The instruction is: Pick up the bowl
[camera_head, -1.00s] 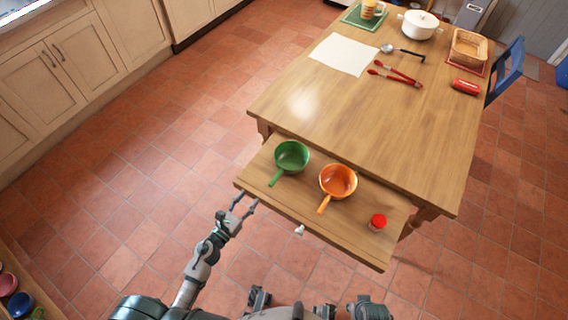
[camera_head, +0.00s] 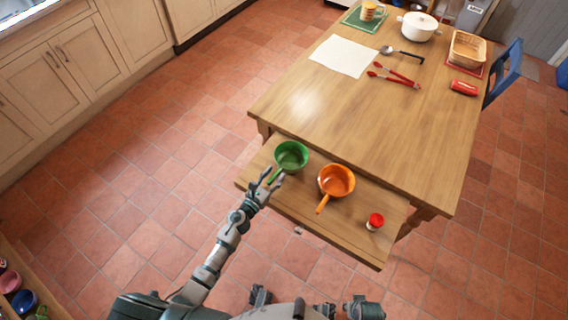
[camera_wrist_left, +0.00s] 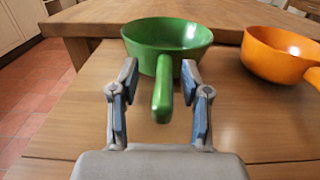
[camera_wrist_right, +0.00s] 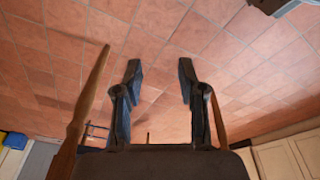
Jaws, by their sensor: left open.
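A green bowl with a handle (camera_head: 291,154) stands upright on the pulled-out wooden board (camera_head: 345,236) at the table's near side. An orange bowl with a handle (camera_head: 337,180) stands to its right. My left gripper (camera_head: 272,180) is open at the green bowl's handle. In the left wrist view the green bowl (camera_wrist_left: 166,44) is straight ahead, its handle pointing at me between the spread fingers (camera_wrist_left: 160,78); I cannot tell if they touch it. The orange bowl (camera_wrist_left: 280,52) is at right there. My right gripper (camera_wrist_right: 160,72) is open and empty, seen only in its wrist view, with floor tiles beyond.
A red-lidded jar (camera_head: 375,221) stands on the board right of the orange bowl. On the table (camera_head: 360,125) are red tongs (camera_head: 394,76), a ladle (camera_head: 402,52), white paper (camera_head: 345,56), a white pot (camera_head: 417,26) and a basket (camera_head: 468,48). The table's near half is clear.

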